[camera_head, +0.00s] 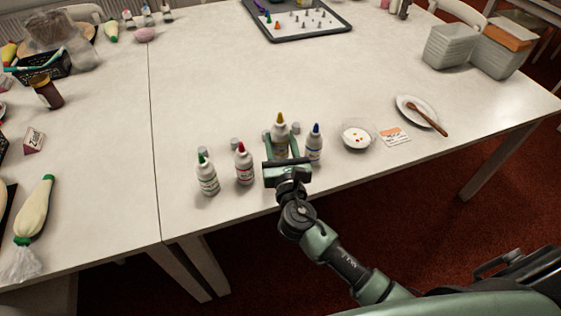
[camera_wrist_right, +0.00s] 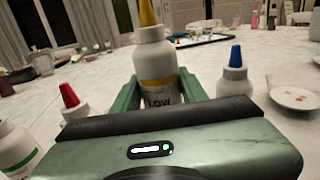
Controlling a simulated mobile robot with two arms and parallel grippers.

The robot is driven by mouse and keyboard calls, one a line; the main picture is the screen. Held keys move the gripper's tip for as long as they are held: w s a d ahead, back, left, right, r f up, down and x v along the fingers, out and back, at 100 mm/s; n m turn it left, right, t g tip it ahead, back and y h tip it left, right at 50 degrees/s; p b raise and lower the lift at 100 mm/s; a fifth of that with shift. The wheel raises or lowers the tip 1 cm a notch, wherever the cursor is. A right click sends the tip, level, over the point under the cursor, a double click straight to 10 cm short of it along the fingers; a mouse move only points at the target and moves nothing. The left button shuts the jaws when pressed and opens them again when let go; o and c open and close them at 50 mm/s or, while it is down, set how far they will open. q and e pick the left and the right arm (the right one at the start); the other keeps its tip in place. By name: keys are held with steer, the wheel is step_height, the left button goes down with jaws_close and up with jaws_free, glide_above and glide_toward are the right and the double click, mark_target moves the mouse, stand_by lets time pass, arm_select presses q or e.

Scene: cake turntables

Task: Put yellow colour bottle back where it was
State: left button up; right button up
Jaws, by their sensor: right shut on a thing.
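The yellow colour bottle (camera_head: 280,127) is white with a yellow tip and stands upright between the fingers of my right gripper (camera_head: 281,143). In the right wrist view the yellow bottle (camera_wrist_right: 157,70) shows its yellow band, and the right gripper (camera_wrist_right: 157,92) is shut on it with a green finger on each side. Its base is hidden behind the gripper, so I cannot tell whether it touches the table. The bottle is in the row between the red-tipped bottle (camera_head: 244,166) and the blue-tipped bottle (camera_head: 314,146). My left gripper is not in view.
A green-tipped bottle (camera_head: 207,176) stands at the left of the row. To the right are a small bowl (camera_head: 357,138), a label card (camera_head: 395,137) and a plate (camera_head: 408,104) with a wooden spoon. The table middle is clear.

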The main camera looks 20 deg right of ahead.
mark_target(280, 156)
steer(key=shift+f+b, duration=0.9)
steer(key=shift+f, duration=2.15)
steer(key=o, duration=0.8)
steer(key=shift+f, duration=0.1)
steer(key=shift+r, duration=0.2)
steer(key=s+a+b, duration=0.1)
steer(key=s+a, duration=0.1)
steer(key=s, duration=1)
steer(key=shift+f, duration=0.1)
